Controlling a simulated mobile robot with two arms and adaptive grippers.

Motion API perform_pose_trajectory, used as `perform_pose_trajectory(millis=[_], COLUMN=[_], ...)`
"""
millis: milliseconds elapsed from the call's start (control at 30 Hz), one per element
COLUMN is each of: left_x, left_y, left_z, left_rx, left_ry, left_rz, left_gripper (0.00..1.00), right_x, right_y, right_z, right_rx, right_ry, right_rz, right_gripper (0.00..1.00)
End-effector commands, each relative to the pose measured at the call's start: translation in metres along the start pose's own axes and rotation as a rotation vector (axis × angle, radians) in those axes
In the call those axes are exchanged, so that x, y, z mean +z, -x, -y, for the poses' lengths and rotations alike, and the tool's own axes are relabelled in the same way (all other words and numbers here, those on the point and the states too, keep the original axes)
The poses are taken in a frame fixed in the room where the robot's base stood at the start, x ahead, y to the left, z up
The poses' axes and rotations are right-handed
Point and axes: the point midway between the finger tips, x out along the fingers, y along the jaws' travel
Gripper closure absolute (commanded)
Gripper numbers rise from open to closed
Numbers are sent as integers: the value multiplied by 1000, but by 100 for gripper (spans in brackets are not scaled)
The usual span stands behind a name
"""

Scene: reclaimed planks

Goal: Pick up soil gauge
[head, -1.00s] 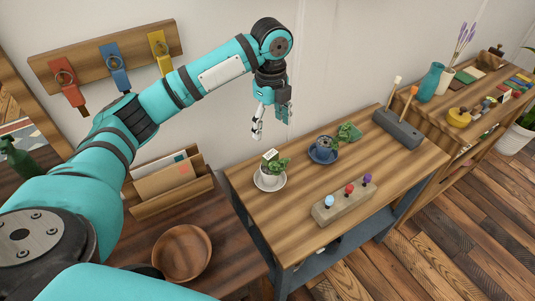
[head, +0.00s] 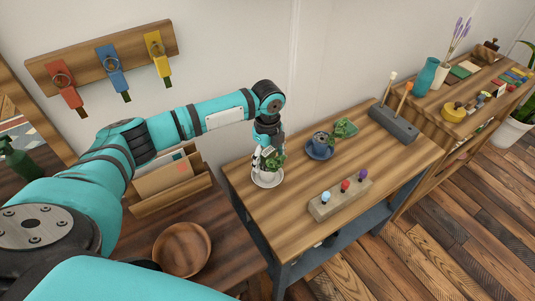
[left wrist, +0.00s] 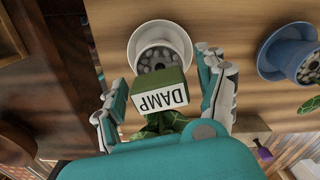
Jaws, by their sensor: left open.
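The soil gauge (left wrist: 158,97), a green block with a white face reading DAMP, shows large in the left wrist view, in front of the white pot (left wrist: 160,55). The pot holds pebbles and a leafy green plant and stands on a white saucer (head: 267,184). My left gripper (left wrist: 155,66) is open, with one finger on each side of the gauge; I cannot tell whether either touches it. In the head view my left gripper (head: 264,162) is down at the potted plant and hides part of it. My right gripper is not in view.
A blue pot (head: 320,143) with a green plant stands close by on the wooden table. A block with three coloured knobs (head: 341,199) lies in front. A grey holder (head: 393,124) is at the back right. A letter rack (head: 171,184) stands left of the table.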

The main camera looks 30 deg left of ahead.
Motion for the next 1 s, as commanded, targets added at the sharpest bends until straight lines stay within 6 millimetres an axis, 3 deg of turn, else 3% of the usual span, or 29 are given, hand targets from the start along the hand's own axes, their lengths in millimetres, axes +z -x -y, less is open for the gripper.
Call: perform_pose_trajectory(millis=[233,733,1000], left_x=[0,0,0], left_y=[-2,-1,6], left_z=[0,0,1], left_rx=[0,-1,-3], left_ry=[0,1,0], left_rz=[1,1,1], left_gripper=[28,93,94], right_x=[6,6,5], right_y=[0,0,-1], right_z=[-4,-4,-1], right_rx=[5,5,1], right_ry=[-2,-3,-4], right_rz=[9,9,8], right_gripper=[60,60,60])
